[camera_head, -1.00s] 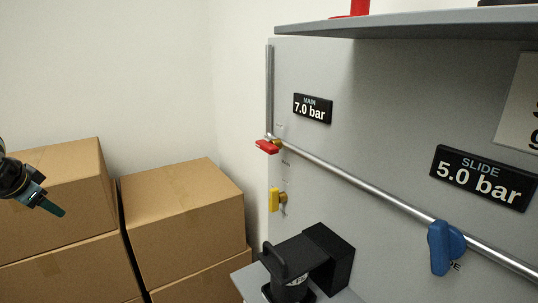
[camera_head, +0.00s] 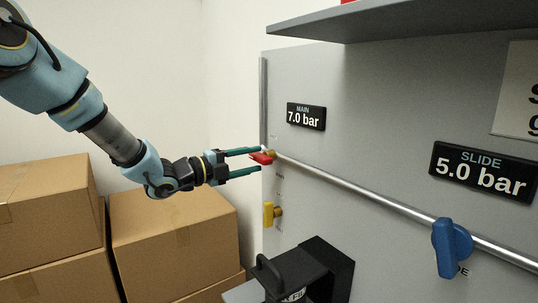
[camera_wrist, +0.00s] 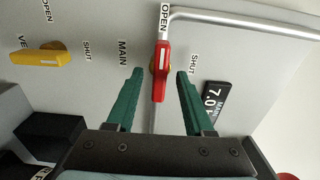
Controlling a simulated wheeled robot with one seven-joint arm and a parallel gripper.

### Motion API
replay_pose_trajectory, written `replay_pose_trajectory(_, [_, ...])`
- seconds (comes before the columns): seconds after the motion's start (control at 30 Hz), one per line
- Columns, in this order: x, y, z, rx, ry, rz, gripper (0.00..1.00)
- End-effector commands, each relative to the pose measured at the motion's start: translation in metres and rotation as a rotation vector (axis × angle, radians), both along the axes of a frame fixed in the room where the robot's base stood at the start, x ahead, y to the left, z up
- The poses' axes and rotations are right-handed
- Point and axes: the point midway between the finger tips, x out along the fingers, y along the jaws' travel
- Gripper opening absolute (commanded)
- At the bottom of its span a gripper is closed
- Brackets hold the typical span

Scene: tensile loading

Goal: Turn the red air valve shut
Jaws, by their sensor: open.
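The red air valve (camera_head: 262,157) is a small red lever on a brass body, on the metal pipe at the left of the grey panel. In the wrist view the red lever (camera_wrist: 161,72) lies between my two green fingers, along the line of the OPEN label, with SHUT labels to the side. My gripper (camera_head: 260,159) is open, its fingers on either side of the lever. It also shows in the wrist view (camera_wrist: 160,74), with a visible gap on each side of the lever.
A yellow valve (camera_head: 270,214) sits just below, and also shows in the wrist view (camera_wrist: 40,58). A blue valve (camera_head: 451,247) is further right on the pipe (camera_head: 350,200). A black device (camera_head: 315,270) stands below. Cardboard boxes (camera_head: 165,245) stand at left. A shelf (camera_head: 400,28) juts out above.

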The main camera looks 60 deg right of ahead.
Motion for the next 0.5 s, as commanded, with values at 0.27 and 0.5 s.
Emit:
replay_pose_trajectory(0.27, [-0.016,-0.042,0.001,0.001,0.002,0.001,0.53])
replay_pose_trajectory(0.5, [-0.020,-0.054,0.000,0.002,0.000,0.002,0.53])
